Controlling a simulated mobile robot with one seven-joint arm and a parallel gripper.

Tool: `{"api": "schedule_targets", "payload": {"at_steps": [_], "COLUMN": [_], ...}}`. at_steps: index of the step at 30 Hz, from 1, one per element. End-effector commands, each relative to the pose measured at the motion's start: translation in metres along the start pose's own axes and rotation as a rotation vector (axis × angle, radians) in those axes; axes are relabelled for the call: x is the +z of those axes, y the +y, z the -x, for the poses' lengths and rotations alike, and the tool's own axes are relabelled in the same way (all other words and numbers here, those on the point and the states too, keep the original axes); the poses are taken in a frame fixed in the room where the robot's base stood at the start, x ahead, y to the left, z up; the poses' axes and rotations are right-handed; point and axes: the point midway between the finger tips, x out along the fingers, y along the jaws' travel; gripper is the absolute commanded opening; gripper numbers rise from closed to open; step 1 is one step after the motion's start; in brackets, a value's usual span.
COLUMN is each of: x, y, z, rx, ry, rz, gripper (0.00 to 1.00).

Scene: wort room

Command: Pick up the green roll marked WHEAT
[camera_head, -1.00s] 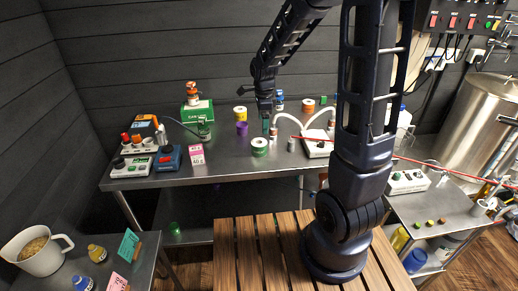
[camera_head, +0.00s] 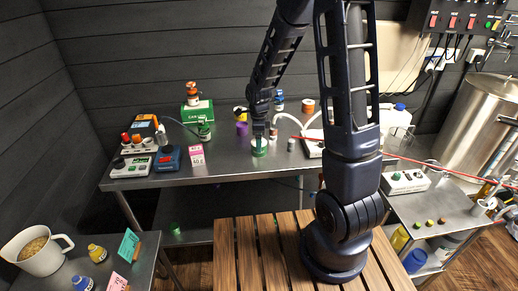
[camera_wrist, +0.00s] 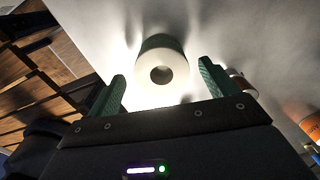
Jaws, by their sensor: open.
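A green roll (camera_head: 259,152) with a white round end and a hollow core stands on the steel table near its front edge. Its marking cannot be read here. In the wrist view the roll (camera_wrist: 163,54) shows its pale end and dark green side. My gripper (camera_head: 259,140) is over the roll and covers part of it. In the wrist view my gripper (camera_wrist: 160,84) is open, with green-padded fingers on either side of the roll's line. The roll lies beyond the fingertips, roughly centred, and no contact shows.
A purple roll (camera_head: 241,129) and a partly hidden yellow roll stand behind to the left. An orange roll (camera_head: 307,106) is at the back. A small grey cylinder (camera_head: 291,145) stands close to the right. A pink-and-white card (camera_head: 196,154) stands left; the tabletop between is clear.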

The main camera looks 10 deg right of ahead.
Motion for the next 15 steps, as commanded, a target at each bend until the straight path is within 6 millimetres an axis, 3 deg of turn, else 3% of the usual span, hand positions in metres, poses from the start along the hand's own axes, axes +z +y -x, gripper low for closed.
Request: {"api": "schedule_targets", "payload": {"at_steps": [7,15], "x": [-0.001,-0.001], "y": [-0.002,-0.002], "z": [-0.030,-0.037], "rx": [0.002,0.000], "ry": [0.001,0.000], "rz": [0.001,0.000], "gripper": [0.86,0.86]}}
